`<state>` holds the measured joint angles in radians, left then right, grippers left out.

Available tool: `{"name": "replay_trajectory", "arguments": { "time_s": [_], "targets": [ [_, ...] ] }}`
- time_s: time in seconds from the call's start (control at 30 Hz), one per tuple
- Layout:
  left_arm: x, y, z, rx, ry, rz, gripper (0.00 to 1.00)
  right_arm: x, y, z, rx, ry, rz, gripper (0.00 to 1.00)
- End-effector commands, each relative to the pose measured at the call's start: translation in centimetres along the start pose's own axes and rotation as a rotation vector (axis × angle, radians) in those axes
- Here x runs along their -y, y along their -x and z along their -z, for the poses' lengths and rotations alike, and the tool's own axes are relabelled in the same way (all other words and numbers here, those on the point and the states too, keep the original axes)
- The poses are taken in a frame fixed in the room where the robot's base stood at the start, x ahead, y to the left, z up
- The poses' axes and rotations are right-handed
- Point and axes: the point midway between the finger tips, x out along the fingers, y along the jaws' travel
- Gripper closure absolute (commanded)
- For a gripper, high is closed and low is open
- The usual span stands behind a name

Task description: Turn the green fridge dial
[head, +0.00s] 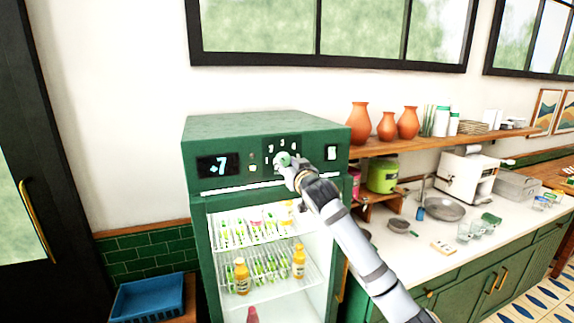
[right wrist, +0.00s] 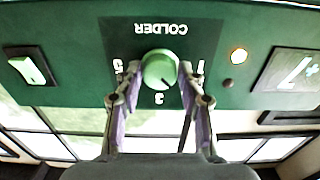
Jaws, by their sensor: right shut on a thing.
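The green fridge (head: 230,128) stands left of centre in the head view, with its control panel along the top front. The green dial (right wrist: 159,70) sits on that panel under the word COLDER, with numbers around it, in the right wrist view; it also shows small in the head view (head: 283,158). My right gripper (head: 286,166) is at the dial, its two fingers one on each side of it, shut on it, as the right wrist view shows (right wrist: 158,92). The display (head: 218,166) reads +7. My left gripper is not in view.
A lit indicator (right wrist: 238,57) and a rocker switch (right wrist: 27,66) flank the dial on the panel. The fridge's lit shelves hold bottles (head: 242,276). A wooden shelf with orange vases (head: 387,127) and a cluttered counter (head: 415,255) lie to the right.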

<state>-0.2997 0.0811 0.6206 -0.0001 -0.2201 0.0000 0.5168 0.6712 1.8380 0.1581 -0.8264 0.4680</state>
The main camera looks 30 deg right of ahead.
Motion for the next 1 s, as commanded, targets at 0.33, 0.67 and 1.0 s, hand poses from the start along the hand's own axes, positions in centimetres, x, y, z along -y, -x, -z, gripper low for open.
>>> {"name": "replay_trajectory", "arguments": {
  "time_s": [0.33,0.67,1.0],
  "targets": [
    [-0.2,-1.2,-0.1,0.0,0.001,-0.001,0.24,0.0,0.0,-0.2,-0.002,-0.08,0.001,0.93],
    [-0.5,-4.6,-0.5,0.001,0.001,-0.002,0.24,0.1,0.0,-0.5,-0.003,-0.347,0.001,0.93],
    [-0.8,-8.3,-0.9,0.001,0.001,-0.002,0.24,0.2,0.0,-0.4,-0.003,-0.672,0.002,0.93]
  ]
}}
